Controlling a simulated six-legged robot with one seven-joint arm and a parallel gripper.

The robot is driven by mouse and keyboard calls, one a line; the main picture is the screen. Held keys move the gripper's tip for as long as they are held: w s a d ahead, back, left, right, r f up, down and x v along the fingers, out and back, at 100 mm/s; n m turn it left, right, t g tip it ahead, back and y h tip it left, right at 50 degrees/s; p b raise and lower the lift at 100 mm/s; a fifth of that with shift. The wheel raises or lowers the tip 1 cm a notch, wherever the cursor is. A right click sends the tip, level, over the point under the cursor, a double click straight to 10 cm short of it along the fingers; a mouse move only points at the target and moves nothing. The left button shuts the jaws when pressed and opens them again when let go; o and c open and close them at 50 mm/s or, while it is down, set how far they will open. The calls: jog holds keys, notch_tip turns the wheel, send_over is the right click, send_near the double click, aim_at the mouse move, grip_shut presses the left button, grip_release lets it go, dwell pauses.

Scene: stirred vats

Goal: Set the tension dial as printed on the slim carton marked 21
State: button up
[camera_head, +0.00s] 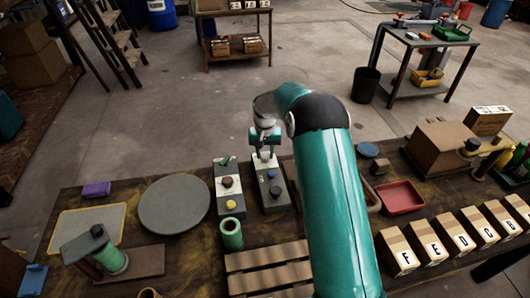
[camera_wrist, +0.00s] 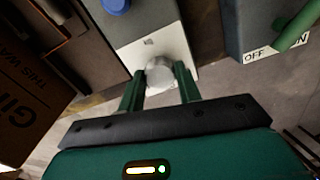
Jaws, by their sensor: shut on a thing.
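My gripper (camera_head: 265,137) reaches down to the far end of a grey control box (camera_head: 277,202) on the workbench. In the wrist view its two green fingers (camera_wrist: 160,82) are shut on a pale grey round knob (camera_wrist: 160,72). The knob sits on the white plate (camera_wrist: 153,44) of that box, beside a small printed mark too small to read. A blue knob (camera_wrist: 116,4) is further along the same box. The fingers hide the knob's sides, and I cannot read its setting. I cannot make out a slim carton marked 21 in either view.
A second control box (camera_head: 227,181) with a green lever stands close by; the wrist view shows its OFF and ON label (camera_wrist: 277,47). A round grey disc (camera_head: 174,203), a green cup (camera_head: 231,233), a red tray (camera_head: 401,197) and several lettered cartons (camera_head: 427,242) occupy the bench.

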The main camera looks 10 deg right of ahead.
aim_at(265, 155)
jog(key=shift+m, duration=0.5)
jog(key=o, duration=1)
notch_tip(265, 155, up, 14)
dwell(0.4)
